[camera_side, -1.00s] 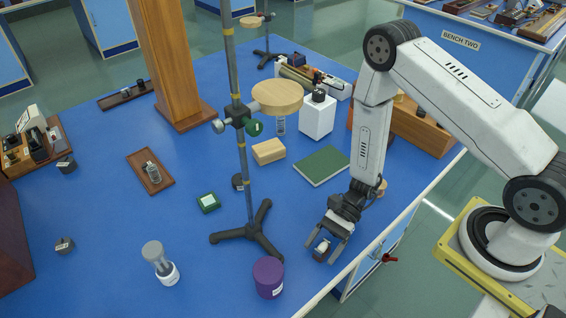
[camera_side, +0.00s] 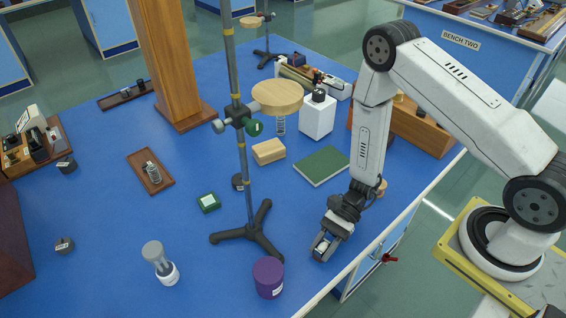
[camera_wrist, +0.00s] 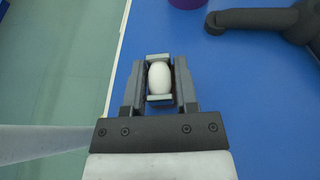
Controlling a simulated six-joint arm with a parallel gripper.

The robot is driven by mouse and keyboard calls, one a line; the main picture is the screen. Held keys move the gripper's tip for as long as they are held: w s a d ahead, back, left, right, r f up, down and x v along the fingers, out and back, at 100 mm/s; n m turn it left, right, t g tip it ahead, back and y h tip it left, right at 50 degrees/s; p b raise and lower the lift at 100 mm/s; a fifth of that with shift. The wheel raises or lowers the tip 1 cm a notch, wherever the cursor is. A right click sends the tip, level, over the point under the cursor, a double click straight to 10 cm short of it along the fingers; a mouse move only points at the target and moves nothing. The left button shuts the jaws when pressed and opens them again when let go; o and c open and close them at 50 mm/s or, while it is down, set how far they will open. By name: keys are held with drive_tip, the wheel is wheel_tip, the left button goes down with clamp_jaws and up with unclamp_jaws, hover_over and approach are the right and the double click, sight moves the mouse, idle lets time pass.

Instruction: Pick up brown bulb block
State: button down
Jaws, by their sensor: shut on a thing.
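A small bulb block (camera_side: 322,246) is low over the blue bench near its front right edge. In the wrist view its white egg-shaped bulb (camera_wrist: 159,77) shows between two pale grey end pieces. The block's brown colour does not show clearly, as the fingers hide its sides. My gripper (camera_side: 321,251) points down around the block and is shut on it, one finger on each side. In the wrist view the fingers of my gripper (camera_wrist: 159,85) press against the left and right of the block. I cannot tell whether it still touches the bench.
A purple cylinder (camera_side: 268,278) stands to the left of my gripper. A black tripod stand (camera_side: 252,236) with a tall rod is behind it, and a green book (camera_side: 322,166) lies farther back. The bench edge (camera_side: 352,264) is close on the right.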

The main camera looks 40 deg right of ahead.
sight(323, 246)
drive_tip(key=shift+r, duration=0.2)
drive_tip(key=shift+r, duration=4.8)
